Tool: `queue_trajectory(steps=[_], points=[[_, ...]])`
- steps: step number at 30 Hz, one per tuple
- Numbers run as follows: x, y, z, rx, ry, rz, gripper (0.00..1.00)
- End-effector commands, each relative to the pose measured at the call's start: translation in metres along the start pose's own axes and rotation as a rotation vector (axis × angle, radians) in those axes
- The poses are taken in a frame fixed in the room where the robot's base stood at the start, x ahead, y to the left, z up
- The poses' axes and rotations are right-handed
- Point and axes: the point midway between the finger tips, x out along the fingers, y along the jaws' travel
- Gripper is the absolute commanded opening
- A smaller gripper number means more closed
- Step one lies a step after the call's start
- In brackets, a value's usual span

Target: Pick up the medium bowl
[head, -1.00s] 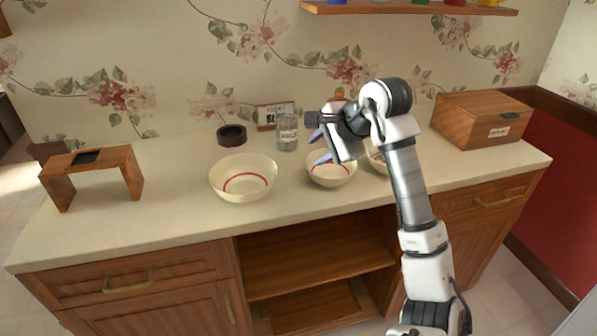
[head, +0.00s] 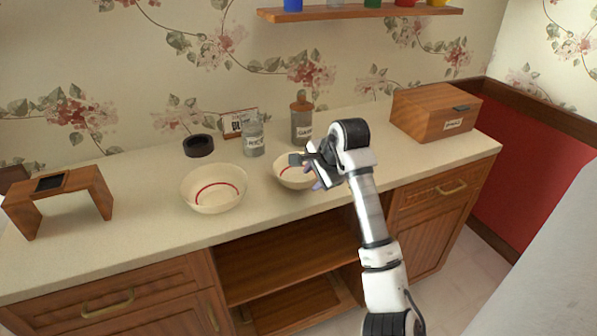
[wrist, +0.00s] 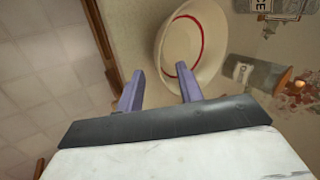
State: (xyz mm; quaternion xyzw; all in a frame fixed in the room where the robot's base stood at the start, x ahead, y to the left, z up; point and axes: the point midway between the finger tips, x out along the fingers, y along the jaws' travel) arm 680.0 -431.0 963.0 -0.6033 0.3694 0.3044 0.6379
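The medium bowl (head: 288,174), cream with a red ring inside, stands on the counter in the middle of the head view. It also shows in the wrist view (wrist: 205,62). A larger similar bowl (head: 213,194) stands to its left. My gripper (wrist: 159,72) is open, with purple fingers apart. In the wrist view the right finger overlaps the bowl's interior and the left finger lies outside, with the near rim between them. Contact cannot be told. In the head view my gripper (head: 317,179) covers the bowl's right side.
Behind the bowls stand a glass jar (head: 254,139), a lidded canister (head: 301,123) and a dark round dish (head: 198,146). A wooden box (head: 434,112) is at the right and a wooden stand (head: 60,194) at the left. The counter's front edge (head: 250,232) is close.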

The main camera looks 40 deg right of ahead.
Motion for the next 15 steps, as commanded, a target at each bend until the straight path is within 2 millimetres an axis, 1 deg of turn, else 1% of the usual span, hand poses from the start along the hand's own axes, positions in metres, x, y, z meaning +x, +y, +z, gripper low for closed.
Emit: queue_trajectory(steps=[7, 10, 15], points=[[0.032, 0.001, 0.001, 0.002, -0.005, 0.001, 0.37], [0.039, 0.002, 0.0, 0.0, -0.002, 0.001, 0.37], [0.04, 0.002, 0.0, 0.0, -0.001, 0.0, 0.37]])
